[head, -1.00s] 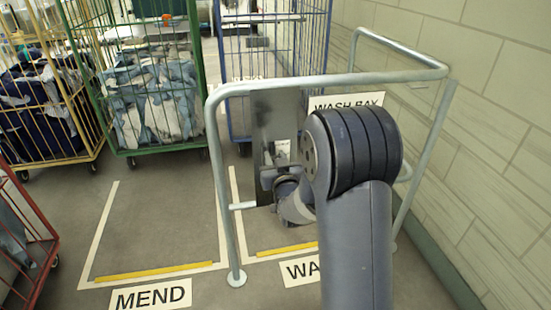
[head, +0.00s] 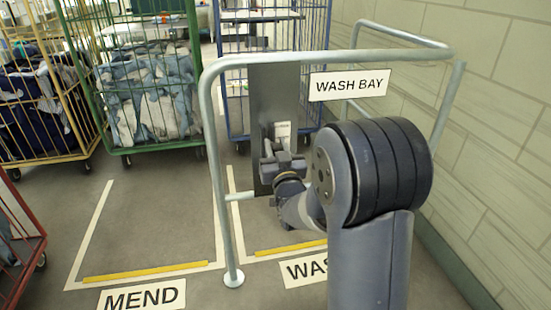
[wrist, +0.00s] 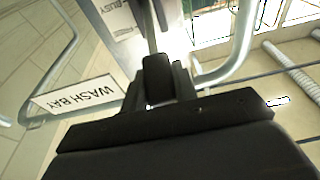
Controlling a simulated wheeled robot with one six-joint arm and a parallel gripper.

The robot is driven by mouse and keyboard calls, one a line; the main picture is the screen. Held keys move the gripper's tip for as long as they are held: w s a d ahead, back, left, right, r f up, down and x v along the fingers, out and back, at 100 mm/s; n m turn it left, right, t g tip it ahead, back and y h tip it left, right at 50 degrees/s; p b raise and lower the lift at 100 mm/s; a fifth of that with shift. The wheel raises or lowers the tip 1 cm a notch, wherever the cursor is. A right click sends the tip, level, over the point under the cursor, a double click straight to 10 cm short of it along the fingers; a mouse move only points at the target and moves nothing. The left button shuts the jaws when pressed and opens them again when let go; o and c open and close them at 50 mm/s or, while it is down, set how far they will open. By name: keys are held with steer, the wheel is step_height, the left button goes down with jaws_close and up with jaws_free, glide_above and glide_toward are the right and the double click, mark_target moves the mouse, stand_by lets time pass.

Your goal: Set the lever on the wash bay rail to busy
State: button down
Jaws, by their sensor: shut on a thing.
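The wash bay rail (head: 290,60) is a grey tubular frame. A dark grey plate (head: 262,90) hangs at its left end, with a small pale label (head: 283,131) on it. My gripper (head: 281,158) is in front of the plate's lower part. In the wrist view, the lever's dark knob (wrist: 157,72) sits between the fingers of my gripper (wrist: 160,88), which is shut on it. The lever's thin stem (wrist: 151,28) runs from the knob toward the plate. In the head view my gripper hides the lever, and I cannot read its setting.
The WASH BAY sign (head: 349,85) hangs on the rail, right of the plate. A brick wall (head: 490,100) stands close on the right. A green cage cart (head: 150,90), a blue one (head: 318,60) and a yellow one (head: 40,100) stand behind. The MEND floor bay (head: 150,230) is empty.

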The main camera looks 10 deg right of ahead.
steer(key=shift+s+f+t+b, duration=0.25)
steer(key=shift+f+t+b, duration=0.9)
steer(key=shift+b, duration=2.05)
steer(key=shift+s+f+t+b, duration=0.25)
steer(key=shift+f+t+b, duration=0.85)
steer(key=shift+b, duration=2.1)
steer(key=shift+f, duration=0.25)
steer(key=c, duration=1.1)
jaws_free()
steer(key=shift+s+f, duration=0.1)
steer(key=v, duration=1)
steer(key=shift+s+f+p, duration=0.2)
steer(key=shift+s+p, duration=0.05)
steer(key=shift+p, duration=0.05)
